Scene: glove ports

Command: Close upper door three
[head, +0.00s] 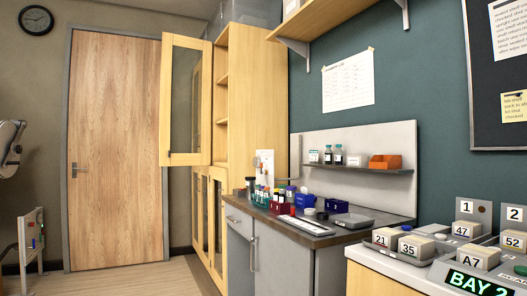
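A tall light-wood cabinet (244,100) stands in the middle of the head view, beside a wooden room door. One upper cabinet door (187,98), wood-framed with a glass pane, stands swung wide open toward the left. Open shelves (222,96) show behind it. The lower glazed doors (209,215) of the cabinet look shut. I can read no number on the upper door, so I cannot tell from a label that it is door three.
A lab bench (290,235) with tube racks and bottles stands right of the cabinet. A counter with numbered blocks (478,257) is at the lower right. A small panel on legs (33,235) stands at the left edge. Floor (165,277) shows clear before the room door.

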